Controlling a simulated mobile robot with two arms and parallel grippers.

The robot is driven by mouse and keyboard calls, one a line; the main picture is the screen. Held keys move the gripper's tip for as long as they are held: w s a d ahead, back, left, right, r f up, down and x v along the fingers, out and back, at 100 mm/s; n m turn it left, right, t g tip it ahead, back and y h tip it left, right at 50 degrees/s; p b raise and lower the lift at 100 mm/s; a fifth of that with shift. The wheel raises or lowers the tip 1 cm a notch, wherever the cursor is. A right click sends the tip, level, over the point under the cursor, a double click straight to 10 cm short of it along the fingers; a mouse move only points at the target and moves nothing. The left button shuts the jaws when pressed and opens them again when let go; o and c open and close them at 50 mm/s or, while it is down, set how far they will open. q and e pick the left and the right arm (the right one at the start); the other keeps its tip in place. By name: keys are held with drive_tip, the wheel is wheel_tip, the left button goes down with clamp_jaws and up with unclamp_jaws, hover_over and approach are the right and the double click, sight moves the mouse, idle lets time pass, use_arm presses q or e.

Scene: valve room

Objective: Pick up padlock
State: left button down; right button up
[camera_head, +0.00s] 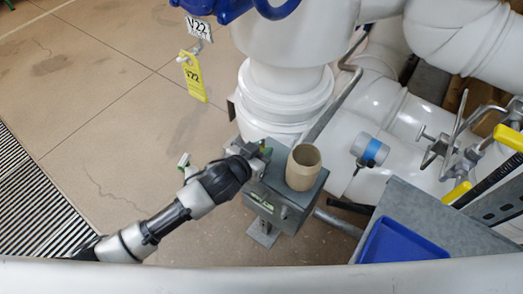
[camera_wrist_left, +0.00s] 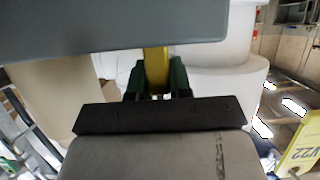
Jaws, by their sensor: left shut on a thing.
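My left gripper (camera_head: 263,153) reaches in from the left to the grey metal box on a stand (camera_head: 272,200), at its upper left edge. In the left wrist view its two dark green fingers (camera_wrist_left: 156,82) are shut on a narrow yellow piece, which I take to be the padlock (camera_wrist_left: 155,62). Only a strip of it shows between the fingers; a grey slab covers its upper part. In the head view the padlock is hidden by the gripper. I cannot tell whether it touches the box. My right gripper is in neither view.
A tan cup-shaped container (camera_head: 304,167) stands on the box, close right of the gripper. Large white pipes (camera_head: 285,95) rise behind. A blue tray (camera_head: 400,243) lies at lower right. Floor at left is clear.

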use_arm(q)
drive_tip(key=shift+r, duration=0.4)
drive_tip(key=r, duration=0.2)
drive_tip(key=r+p, duration=0.1)
drive_tip(key=r, duration=0.1)
drive_tip(key=shift+a, duration=0.2)
drive_tip(key=s+a+r+p, duration=0.1)
drive_tip(key=s+a+r, duration=0.5)
drive_tip(key=s+a, duration=0.1)
drive_tip(key=shift+a, duration=0.9)
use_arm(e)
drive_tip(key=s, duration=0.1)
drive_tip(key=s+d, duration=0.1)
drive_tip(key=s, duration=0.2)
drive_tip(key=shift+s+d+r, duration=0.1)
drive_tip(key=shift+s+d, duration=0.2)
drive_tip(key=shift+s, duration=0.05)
use_arm(q)
drive_tip(key=shift+r, duration=0.1)
